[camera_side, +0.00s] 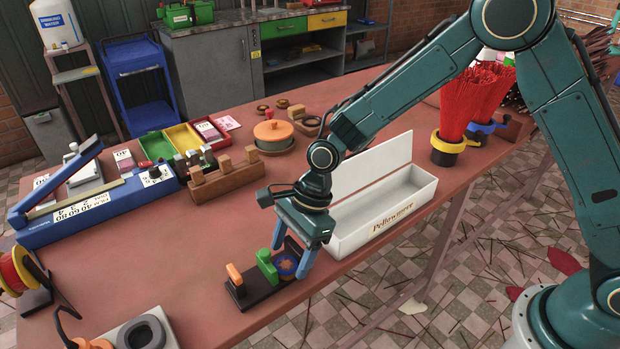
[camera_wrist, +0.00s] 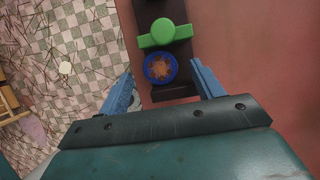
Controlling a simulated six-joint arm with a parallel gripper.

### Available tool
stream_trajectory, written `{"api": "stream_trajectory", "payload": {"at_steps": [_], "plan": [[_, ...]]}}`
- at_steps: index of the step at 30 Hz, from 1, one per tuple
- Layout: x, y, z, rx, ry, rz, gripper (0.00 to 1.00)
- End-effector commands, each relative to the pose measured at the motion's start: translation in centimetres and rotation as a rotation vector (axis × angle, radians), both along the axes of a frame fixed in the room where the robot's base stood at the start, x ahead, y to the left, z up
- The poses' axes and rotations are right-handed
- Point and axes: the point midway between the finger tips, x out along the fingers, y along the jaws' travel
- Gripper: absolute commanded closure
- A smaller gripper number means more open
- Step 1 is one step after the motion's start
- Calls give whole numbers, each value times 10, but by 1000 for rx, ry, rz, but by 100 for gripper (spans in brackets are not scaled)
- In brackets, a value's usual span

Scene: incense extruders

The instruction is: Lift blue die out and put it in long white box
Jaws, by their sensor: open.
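The blue die (camera_side: 287,266) is a round piece with a brown star-patterned face, seated at the right end of a dark holder (camera_side: 262,291). In the wrist view the blue die (camera_wrist: 161,67) lies between my two blue fingers, with a gap on each side. My gripper (camera_side: 293,263) is open, pointing down with its fingers around the die and not visibly touching it. The long white box (camera_side: 393,214) stands behind and right of my gripper, its lid raised at the back and "Pellowmere" on its front. Its inside looks empty where visible.
A green piece (camera_side: 267,266) and an orange piece (camera_side: 235,274) stand in the same holder, left of the die. A wooden rack (camera_side: 222,184) stands behind. Red incense bundles (camera_side: 478,95) stand at the right. The table's front edge is close to the holder.

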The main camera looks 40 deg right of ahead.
Motion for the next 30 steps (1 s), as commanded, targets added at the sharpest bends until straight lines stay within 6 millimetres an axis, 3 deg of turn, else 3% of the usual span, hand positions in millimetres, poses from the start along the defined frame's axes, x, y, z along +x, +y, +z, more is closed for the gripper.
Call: {"api": "stream_trajectory", "payload": {"at_steps": [6, 22, 30], "plan": [[0, 7, -17, -2, 0, 2, 34], [0, 7, -18, -1, -1, 2, 34], [0, 7, -18, -1, -1, 2, 85]]}}
